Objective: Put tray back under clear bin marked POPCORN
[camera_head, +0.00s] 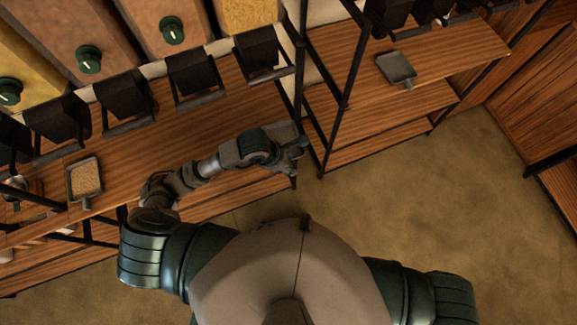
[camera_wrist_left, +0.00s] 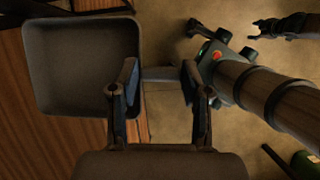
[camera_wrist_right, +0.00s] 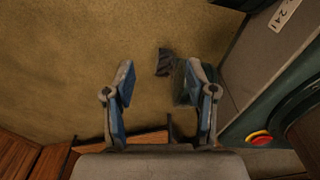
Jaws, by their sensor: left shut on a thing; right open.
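My left gripper (camera_wrist_left: 159,80) is shut on the handle of a dark grey, square, shallow tray (camera_wrist_left: 82,108), which shows empty in the left wrist view. In the head view my left gripper (camera_head: 296,150) is beside the shelf edge near a black upright; the tray is hard to make out there. The bins stand along the top left, an orange-brown one (camera_head: 172,14) among them, with green knobs and black spouts. No POPCORN label is readable. My right gripper (camera_wrist_right: 163,85) is open and empty above the floor in the right wrist view; the head view does not show it.
A tray of grain (camera_head: 85,179) sits on the wooden shelf (camera_head: 215,125) at the left. Another grey tray (camera_head: 397,68) sits on the right-hand shelf. Black uprights (camera_head: 343,70) stand between the shelves. The floor (camera_head: 400,190) at the right is clear.

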